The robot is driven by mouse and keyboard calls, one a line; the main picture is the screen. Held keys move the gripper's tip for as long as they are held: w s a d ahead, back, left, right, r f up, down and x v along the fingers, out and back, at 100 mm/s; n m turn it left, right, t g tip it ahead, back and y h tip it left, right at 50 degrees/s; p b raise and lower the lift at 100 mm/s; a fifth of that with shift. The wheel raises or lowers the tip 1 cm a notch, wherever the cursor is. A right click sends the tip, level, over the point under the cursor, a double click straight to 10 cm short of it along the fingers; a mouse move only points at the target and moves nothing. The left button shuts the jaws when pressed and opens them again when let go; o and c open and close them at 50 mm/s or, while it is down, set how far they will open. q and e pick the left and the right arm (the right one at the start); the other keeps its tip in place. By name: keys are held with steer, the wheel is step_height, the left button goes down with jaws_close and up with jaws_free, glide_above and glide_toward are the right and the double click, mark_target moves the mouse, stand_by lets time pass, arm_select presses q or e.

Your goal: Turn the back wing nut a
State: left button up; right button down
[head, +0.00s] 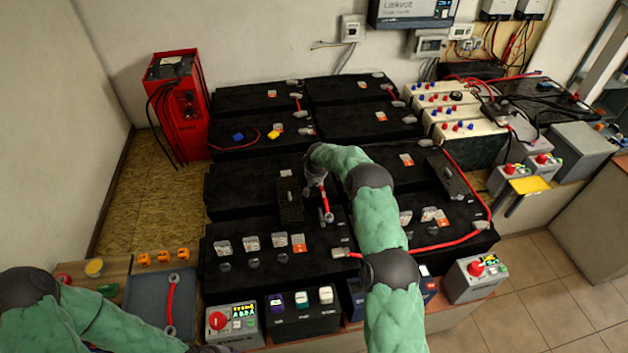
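My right arm reaches up over the black battery blocks (255,185) from the bottom, and its wrist bends down near the middle. My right gripper (314,184) is small and dark there, just above a short red link (326,204) with grey lugs. Whether its fingers are open or shut is not clear. I cannot make out a wing nut; it is too small or hidden by my wrist. My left arm lies across the bottom left, and its hand end is cut off by the lower edge.
A red cabinet (180,105) with black cables stands at the back left. A red cable (450,243) runs along the right blocks. A grey box with a red knob (234,324) stands at the front, near my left arm. Pale battery blocks (450,115) stand at the back right.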

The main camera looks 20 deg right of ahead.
stand_by(0.3)
steer(key=shift+a+f+m+h+b, duration=0.15)
steer(key=shift+m+h+b, duration=0.15)
steer(key=shift+m+b, duration=0.65)
steer(key=m+b, duration=0.1)
steer(key=b, duration=0.1)
steer(key=m+h+b, duration=0.1)
steer(key=m+b, duration=0.1)
steer(key=a+m+g+b, duration=0.1)
steer(key=b, duration=0.1)
steer(key=shift+w+m+h, duration=0.25)
steer(key=shift+m+h, duration=0.05)
steer(key=shift+m, duration=0.05)
steer(key=m+g+b, duration=0.1)
steer(key=m, duration=0.1)
steer(key=shift+w+a+m+h, duration=0.1)
steer(key=shift+m+h, duration=0.2)
steer(key=shift+m, duration=0.1)
steer(key=shift+w+a+m+g, duration=0.15)
steer(key=shift+m+g, duration=0.35)
steer(key=shift+m, duration=0.9)
steer(key=c, duration=1.4)
jaws_free()
